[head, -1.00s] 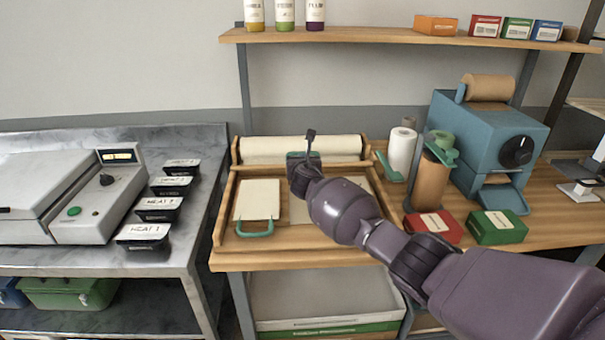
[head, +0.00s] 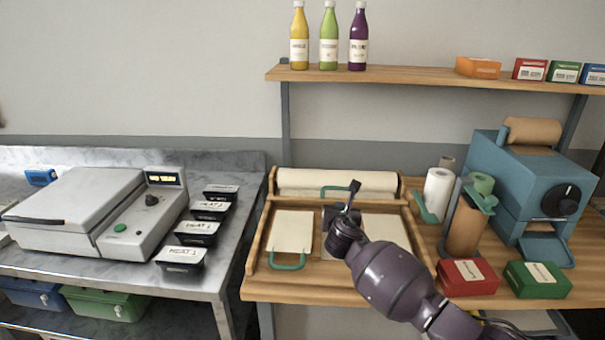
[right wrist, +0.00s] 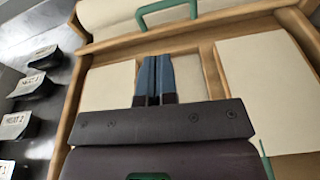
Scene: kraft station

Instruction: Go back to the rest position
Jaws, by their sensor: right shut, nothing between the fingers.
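My right gripper (head: 346,208) is above the middle of the wooden paper tray (head: 262,240) in the head view. Its two blue fingers (right wrist: 154,80) are together and hold nothing in the right wrist view. The tray holds cream sheets, one at the left (head: 292,230) and one at the right (head: 386,230), with a roll of paper (head: 300,181) along its back. The right arm comes in from the lower right. My left gripper is in neither view.
A grey sealing machine (head: 85,205) and several black meat trays (head: 182,257) stand on the left counter. Right of the paper tray are rolls (head: 438,192), a blue dispenser (head: 540,195), a red box (head: 468,277) and a green box (head: 537,279). Bottles (head: 329,40) stand on the shelf above.

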